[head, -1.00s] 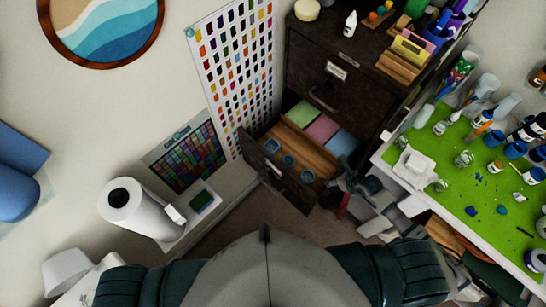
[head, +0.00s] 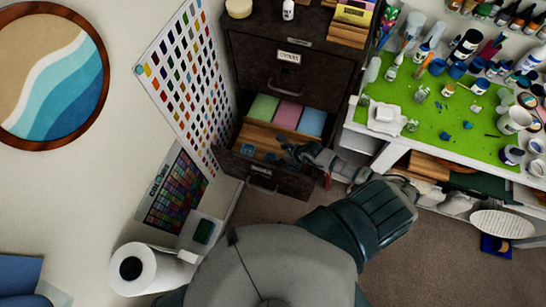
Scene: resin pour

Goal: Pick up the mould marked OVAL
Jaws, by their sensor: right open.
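Small blue moulds lie in the front part of the open lower drawer (head: 262,176) of the dark cabinet. One blue mould (head: 247,149) is at the left and another (head: 270,157) is to its right. Any mould farther right is covered by my right gripper. The markings on the moulds are too small to read, so I cannot tell which one is OVAL. My right gripper (head: 288,150) is open, over the right part of the drawer, close to the moulds. I cannot tell whether it touches one. My left gripper is not in view.
Green, pink and blue sheets (head: 287,115) stand behind the moulds in the drawer. The dark cabinet (head: 290,50) rises above it. A workbench with a green mat (head: 435,125) and paint bottles is at right. A paper roll (head: 133,269) stands at lower left. Brown floor is free below the drawer.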

